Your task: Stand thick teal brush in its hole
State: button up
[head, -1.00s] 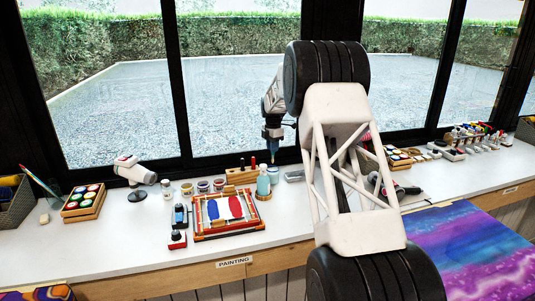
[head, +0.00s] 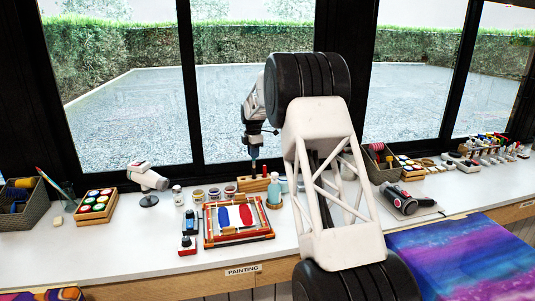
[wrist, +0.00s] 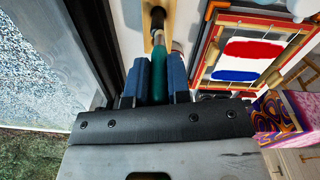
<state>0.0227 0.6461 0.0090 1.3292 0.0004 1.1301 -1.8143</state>
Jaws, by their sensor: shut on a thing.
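My gripper (head: 254,150) is shut on the thick teal brush (wrist: 158,76), which sits between the blue fingers in the wrist view. The brush points down, with its dark lower end (wrist: 157,17) over or at the wooden brush block (head: 246,185). The block also shows at the top of the wrist view (wrist: 148,36). I cannot tell whether the brush end is above the block or inside a hole; the hole itself is not clearly visible.
A framed screen (head: 211,237) with red and blue paint lies in front of the block. The window is close behind.

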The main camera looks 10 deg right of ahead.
jog(key=shift+w+a+f, duration=0.1)
jog(key=shift+a+f, duration=0.1)
jog(key=shift+a, duration=0.65)
jog(key=shift+w+a+f, duration=0.1)
jog(key=shift+a+f, duration=0.05)
jog(key=shift+a, duration=0.7)
jog(key=shift+w+a+f, duration=0.1)
jog(key=shift+a+f, duration=0.1)
jog(key=shift+a, duration=0.65)
jog(key=shift+f, duration=0.25)
jog(key=shift+f, duration=2)
jog(key=shift+f, duration=2.2)
jog(key=o, duration=0.8)
jog(key=shift+o, duration=0.2)
